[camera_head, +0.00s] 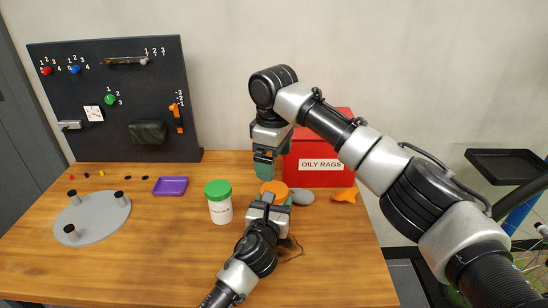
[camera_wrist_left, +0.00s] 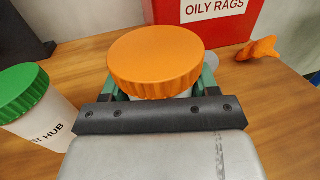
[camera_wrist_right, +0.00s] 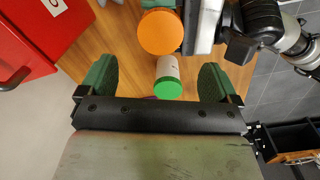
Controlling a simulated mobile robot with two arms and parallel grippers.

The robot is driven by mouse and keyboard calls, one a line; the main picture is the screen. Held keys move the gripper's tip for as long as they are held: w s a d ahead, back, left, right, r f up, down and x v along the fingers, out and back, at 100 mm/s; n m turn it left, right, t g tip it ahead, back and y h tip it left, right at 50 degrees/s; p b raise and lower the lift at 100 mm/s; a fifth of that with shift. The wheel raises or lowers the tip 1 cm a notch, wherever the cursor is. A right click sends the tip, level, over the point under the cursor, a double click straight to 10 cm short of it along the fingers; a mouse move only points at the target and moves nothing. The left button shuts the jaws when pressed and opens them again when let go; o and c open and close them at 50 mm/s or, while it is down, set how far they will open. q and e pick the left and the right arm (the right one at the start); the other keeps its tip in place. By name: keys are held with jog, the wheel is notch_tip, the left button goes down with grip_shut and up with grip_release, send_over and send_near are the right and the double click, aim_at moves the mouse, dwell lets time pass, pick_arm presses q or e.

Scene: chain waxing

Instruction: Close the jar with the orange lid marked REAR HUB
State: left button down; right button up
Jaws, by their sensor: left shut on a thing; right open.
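The jar under the orange lid (camera_head: 274,188) stands on the table in front of the red box. In the left wrist view the wide ribbed orange lid (camera_wrist_left: 155,62) sits on top of the jar, level; I cannot tell how tight it is. The jar body is mostly hidden and its label does not show. My left gripper (camera_wrist_left: 160,90) is shut around the jar just below the lid. My right gripper (camera_head: 265,168) is open and empty, pointing down above and behind the jar. In the right wrist view the orange lid (camera_wrist_right: 160,32) lies ahead of the open fingers (camera_wrist_right: 157,85).
A white jar with a green lid (camera_head: 218,190), labelled as a hub jar, stands just left. The red OILY RAGS box (camera_head: 320,178) is behind. An orange piece (camera_head: 344,195) and grey disc (camera_head: 302,197) lie right. A purple tray (camera_head: 170,186) and grey pegged plate (camera_head: 92,219) are left.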

aim_at(274, 189)
notch_tip(274, 189, down, 8)
jog(key=shift+w+f, duration=0.1)
dwell(0.4)
jog(key=c, duration=0.9)
jog(key=shift+c, duration=0.2)
jog(key=o, duration=1.1)
jog(key=shift+r, duration=0.25)
notch_tip(274, 189, up, 12)
jog(key=shift+f, duration=0.15)
